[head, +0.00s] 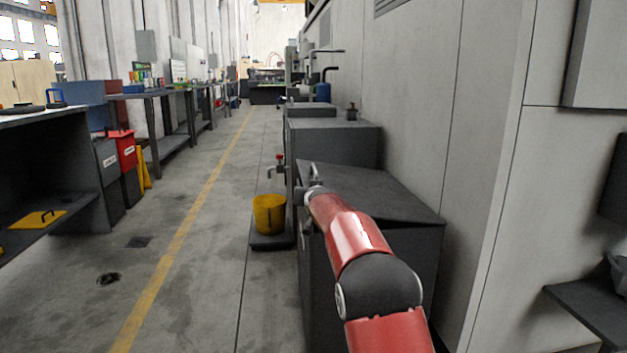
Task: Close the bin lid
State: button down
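A large dark grey bin (420,262) stands at the right against the wall. Its flat dark lid (385,197) looks slightly tilted, and I cannot tell whether it lies fully down. My red arm reaches forward over the bin. My gripper (314,180) is at the left edge of the lid, small and partly hidden by my own arm. I cannot tell whether its fingers are open or shut, or whether they touch the lid. Smaller bins, one grey (109,165) and one red (124,150), stand at the left side.
A yellow bucket (269,214) sits on a low dark base below a red-handled tap (280,160). Dark cabinets (335,142) continue behind the bin. A workbench (50,120) is at the left.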

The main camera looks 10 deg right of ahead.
jog(key=shift+a+f, duration=0.2)
jog(key=shift+f, duration=0.9)
jog(key=shift+r, duration=0.1)
